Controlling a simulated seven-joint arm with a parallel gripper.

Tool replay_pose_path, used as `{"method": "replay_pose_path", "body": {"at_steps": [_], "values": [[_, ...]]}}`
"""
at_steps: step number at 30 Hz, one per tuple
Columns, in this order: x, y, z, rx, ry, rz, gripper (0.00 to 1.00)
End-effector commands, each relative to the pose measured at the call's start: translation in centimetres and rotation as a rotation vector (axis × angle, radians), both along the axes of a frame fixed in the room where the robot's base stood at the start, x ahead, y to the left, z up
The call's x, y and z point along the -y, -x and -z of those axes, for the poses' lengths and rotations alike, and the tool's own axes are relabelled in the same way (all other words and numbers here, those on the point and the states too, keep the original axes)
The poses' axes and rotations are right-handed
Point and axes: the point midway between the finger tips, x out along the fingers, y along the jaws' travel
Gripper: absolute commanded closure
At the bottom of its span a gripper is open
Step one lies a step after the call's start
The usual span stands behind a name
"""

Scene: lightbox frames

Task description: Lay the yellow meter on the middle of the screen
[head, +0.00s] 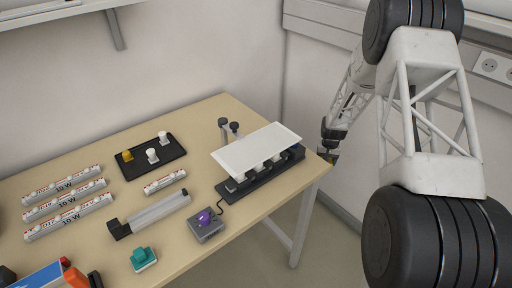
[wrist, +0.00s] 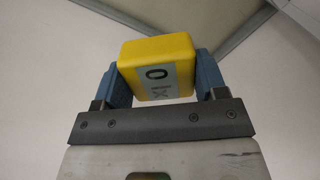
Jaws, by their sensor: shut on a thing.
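The yellow meter (wrist: 157,52) is between the blue fingers of my gripper (wrist: 155,82) in the wrist view. Its face reads "0 lx". In the head view, my gripper (head: 329,152) is beside the table's right edge, to the right of the screen, and a small yellow part of the meter (head: 334,159) shows there. The screen (head: 257,149) is a white, flat, slightly tilted panel above a black base with white lamps. Its top is bare.
A black tray (head: 140,172) with white pieces and one yellow piece stands left of the screen. A purple-knobbed box (head: 207,230), a teal button (head: 143,258) and labelled 10 W tubes (head: 65,203) lie on the table.

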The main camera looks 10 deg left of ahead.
Motion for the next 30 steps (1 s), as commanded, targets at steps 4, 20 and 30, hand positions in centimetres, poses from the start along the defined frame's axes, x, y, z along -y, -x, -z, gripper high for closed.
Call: {"method": "replay_pose_path", "body": {"at_steps": [4,20,30], "values": [[-0.9,-0.3,1.1,0.0,0.0,-0.029,0.6],[-3.2,-1.3,-1.0,0.002,0.0,-0.057,0.6],[-3.5,-1.1,-5.7,0.003,0.0,-0.012,0.6]]}}
